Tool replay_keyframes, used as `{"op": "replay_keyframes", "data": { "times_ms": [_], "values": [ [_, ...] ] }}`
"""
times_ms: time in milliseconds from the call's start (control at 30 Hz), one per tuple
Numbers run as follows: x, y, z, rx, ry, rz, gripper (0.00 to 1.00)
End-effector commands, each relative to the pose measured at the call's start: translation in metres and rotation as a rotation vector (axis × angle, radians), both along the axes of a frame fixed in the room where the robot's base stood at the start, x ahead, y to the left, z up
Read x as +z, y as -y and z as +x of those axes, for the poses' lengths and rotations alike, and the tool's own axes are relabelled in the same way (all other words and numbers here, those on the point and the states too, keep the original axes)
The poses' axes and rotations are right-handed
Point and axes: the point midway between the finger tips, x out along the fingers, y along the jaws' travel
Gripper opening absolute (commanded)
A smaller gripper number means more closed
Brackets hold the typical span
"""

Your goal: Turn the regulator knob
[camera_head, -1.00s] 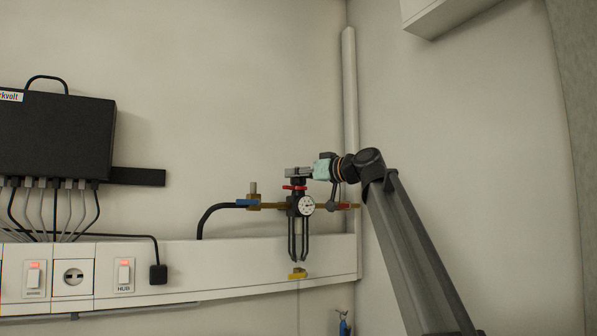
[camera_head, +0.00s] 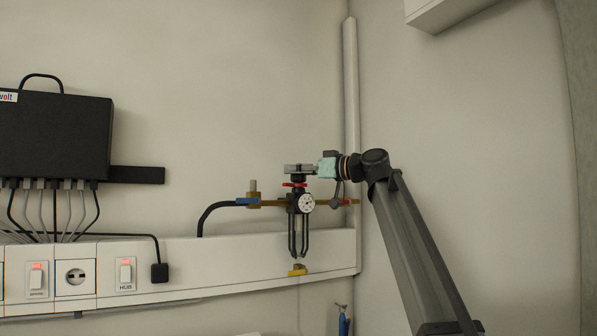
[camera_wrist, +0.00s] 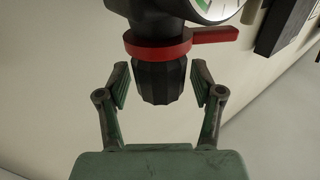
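The regulator (camera_head: 299,204) is mounted on the wall pipe with a round white gauge (camera_head: 307,203) on its front. Its black ribbed knob (camera_wrist: 160,80) sits beyond a red ring (camera_wrist: 158,47) with a red lever; the ring also shows in the head view (camera_head: 294,185). My gripper (camera_wrist: 159,72) is open, with one finger on each side of the knob. A gap shows between each finger and the knob in the wrist view. In the head view my gripper (camera_head: 300,169) is at the top of the regulator and hides most of the knob.
A brass fitting with a blue-handled valve (camera_head: 248,201) and black hose is left of the regulator. A white trunking (camera_head: 220,262) with switches runs below. A vertical pipe (camera_head: 350,90) stands in the corner behind my wrist. The wall above is bare.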

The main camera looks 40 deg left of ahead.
Motion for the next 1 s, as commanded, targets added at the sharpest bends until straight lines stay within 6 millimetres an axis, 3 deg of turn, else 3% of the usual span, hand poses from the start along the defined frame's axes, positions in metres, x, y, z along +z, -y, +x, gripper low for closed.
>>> {"op": "replay_keyframes", "data": {
  "times_ms": [267, 433, 1000],
  "values": [
    [-0.001, 0.001, 0.000, 0.000, 0.000, -0.001, 0.69],
    [-0.001, 0.012, 0.002, -0.001, 0.000, -0.002, 0.69],
    [-0.001, 0.106, 0.020, -0.001, 0.000, -0.001, 0.69]
  ]
}}
